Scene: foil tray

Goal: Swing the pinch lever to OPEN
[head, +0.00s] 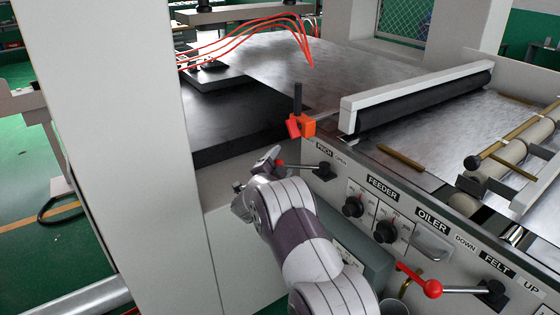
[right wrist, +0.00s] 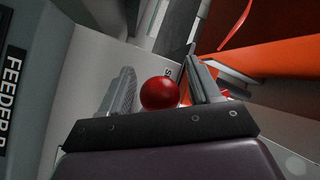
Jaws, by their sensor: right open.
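The pinch lever (head: 300,167) is a short dark rod running left from its black pivot (head: 323,170), just below the PINCH and OPEN labels (head: 332,155). Its red ball knob (head: 279,163) shows beside my right gripper (head: 262,172). In the right wrist view the red knob (right wrist: 160,93) sits between the two spread fingers of my right gripper (right wrist: 163,85), with a gap on its left side. Contact on its right side cannot be told. The right gripper is open. My left gripper is out of view.
The panel carries black feeder knobs (head: 353,206) and a second red-knobbed lever (head: 432,289) at lower right. An orange block (head: 302,125) with a black post stands above the pinch lever. A large grey machine column (head: 125,120) rises at left. Red hoses (head: 250,30) hang behind.

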